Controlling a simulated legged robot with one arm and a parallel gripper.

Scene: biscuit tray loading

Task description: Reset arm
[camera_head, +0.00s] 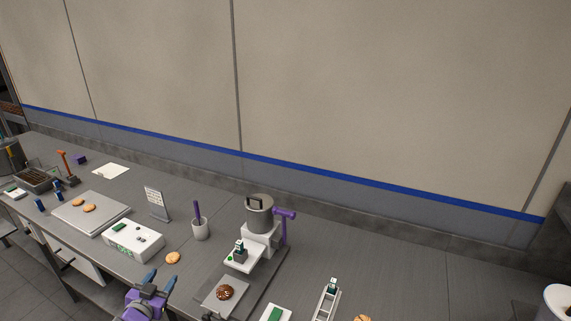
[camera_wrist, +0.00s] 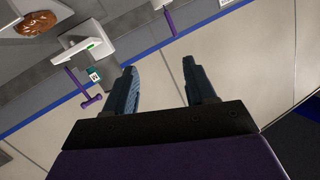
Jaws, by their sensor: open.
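My gripper (camera_head: 150,282) is at the lower middle of the head view, over the front edge of the counter, with purple and dark parts. In the wrist view my gripper (camera_wrist: 160,85) shows two blue-grey fingers spread apart with nothing between them. A chocolate-coated biscuit (camera_head: 225,292) lies on a grey plate to the right of my gripper; it also shows at the top left of the wrist view (camera_wrist: 42,22). A plain biscuit (camera_head: 173,257) lies on the counter just behind my gripper.
A machine with a metal pot (camera_head: 260,215) and purple handle (camera_head: 285,214) stands right of my gripper. A white control box (camera_head: 133,240), a tray (camera_head: 75,219) with biscuits and a cup (camera_head: 200,230) stand left of it.

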